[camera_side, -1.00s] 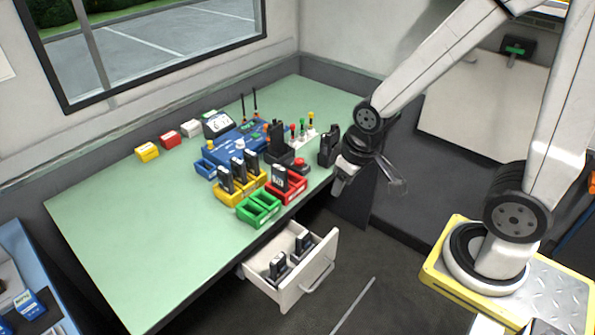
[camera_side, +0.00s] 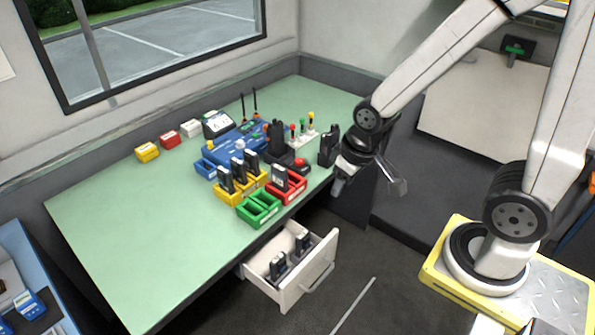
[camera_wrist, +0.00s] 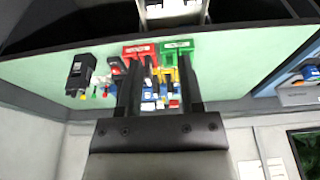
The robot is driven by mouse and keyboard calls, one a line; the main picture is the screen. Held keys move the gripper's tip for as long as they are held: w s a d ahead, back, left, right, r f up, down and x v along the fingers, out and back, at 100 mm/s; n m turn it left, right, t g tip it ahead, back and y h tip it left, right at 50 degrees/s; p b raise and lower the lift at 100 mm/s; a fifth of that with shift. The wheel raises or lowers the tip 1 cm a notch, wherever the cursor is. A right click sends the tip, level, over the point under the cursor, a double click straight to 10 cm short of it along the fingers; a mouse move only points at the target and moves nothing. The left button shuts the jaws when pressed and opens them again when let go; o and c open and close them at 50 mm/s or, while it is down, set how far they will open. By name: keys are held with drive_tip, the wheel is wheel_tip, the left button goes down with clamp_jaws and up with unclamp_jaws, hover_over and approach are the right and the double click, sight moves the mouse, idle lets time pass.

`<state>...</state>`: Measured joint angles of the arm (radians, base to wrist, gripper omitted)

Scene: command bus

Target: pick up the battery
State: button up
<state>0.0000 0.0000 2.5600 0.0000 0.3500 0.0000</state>
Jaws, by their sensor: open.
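Several dark upright packs that look like batteries are in view; I cannot tell which one the task means. In the side view, some stand in the yellow bins (camera_side: 229,197), one pack (camera_side: 280,178) stands in the red bin (camera_side: 292,193), and two lie in the open drawer, one of them a near pack (camera_side: 277,267). My gripper (camera_side: 370,187) is open and empty, off the table's right front edge and apart from all of them. In the wrist view, my gripper's fingers (camera_wrist: 161,78) are spread and partly hide the bins behind.
An empty-looking green bin (camera_side: 259,209) sits at the table's front edge. The white drawer (camera_side: 312,285) juts out below. A black radio (camera_side: 328,146) stands close to my gripper. A blue unit with antennas (camera_side: 235,145) is behind the bins. The green tabletop (camera_side: 130,220) is clear at left.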

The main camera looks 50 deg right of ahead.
idle(0.3)
drive_tip(key=o, duration=0.4)
drive_tip(key=n+g, duration=0.3)
drive_tip(key=n, duration=1.4)
hover_over(304, 235)
wheel_tip(304, 235, down, 22)
drive_tip(key=shift+f+n, duration=0.5)
